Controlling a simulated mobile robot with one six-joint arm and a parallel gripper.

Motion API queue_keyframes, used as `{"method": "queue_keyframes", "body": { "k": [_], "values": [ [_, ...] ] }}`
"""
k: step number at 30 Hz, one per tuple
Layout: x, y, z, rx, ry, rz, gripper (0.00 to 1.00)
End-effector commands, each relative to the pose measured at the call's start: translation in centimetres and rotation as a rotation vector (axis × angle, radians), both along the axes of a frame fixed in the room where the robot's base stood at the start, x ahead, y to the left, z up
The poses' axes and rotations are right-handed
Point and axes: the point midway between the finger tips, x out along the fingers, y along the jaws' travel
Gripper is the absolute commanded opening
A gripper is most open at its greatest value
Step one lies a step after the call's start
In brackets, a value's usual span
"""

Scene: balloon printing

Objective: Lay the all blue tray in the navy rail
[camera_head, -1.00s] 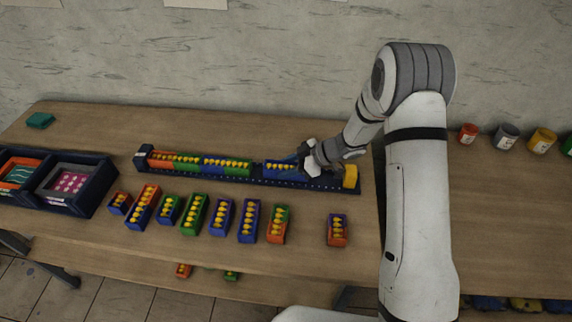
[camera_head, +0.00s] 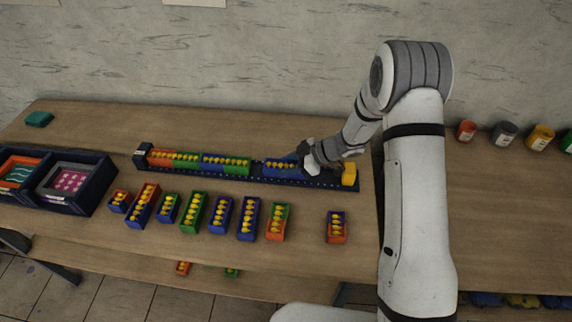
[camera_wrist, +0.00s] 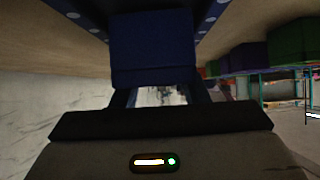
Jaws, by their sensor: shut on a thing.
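The navy rail (camera_head: 256,177) lies along the back of the table, with a dark block at its left end and a yellow block (camera_head: 349,174) at its right end. My gripper (camera_head: 305,164) is over the rail's right half, shut on an all blue tray (camera_head: 277,168) with yellow balloons. The tray sits at the rail, lined up along it; I cannot tell if it rests fully down. In the wrist view the blue tray's end (camera_wrist: 152,48) is between the fingers, with the rail's dotted edges on both sides.
In the rail's left part are an orange-and-green tray (camera_head: 173,158) and a blue-and-green tray (camera_head: 226,163). Several coloured trays stand in a row in front, including a blue one (camera_head: 248,219). Dark bins (camera_head: 93,186) are at left. Paint cans (camera_head: 504,133) stand at right.

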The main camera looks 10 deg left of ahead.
Motion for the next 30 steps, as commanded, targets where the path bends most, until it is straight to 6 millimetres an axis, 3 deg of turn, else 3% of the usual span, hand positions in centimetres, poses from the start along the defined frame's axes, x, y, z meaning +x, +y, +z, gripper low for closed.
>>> {"method": "queue_keyframes", "body": {
  "k": [11,12,20,30],
  "values": [
    [-0.02,0.05,-0.40,0.000,0.001,0.001,0.13],
    [-0.01,0.06,-0.37,0.000,0.000,0.001,0.44],
    [-0.03,0.07,-0.37,0.000,0.000,0.001,0.65],
    [-0.01,0.10,0.25,0.000,-0.002,0.002,0.66]
  ]
}}
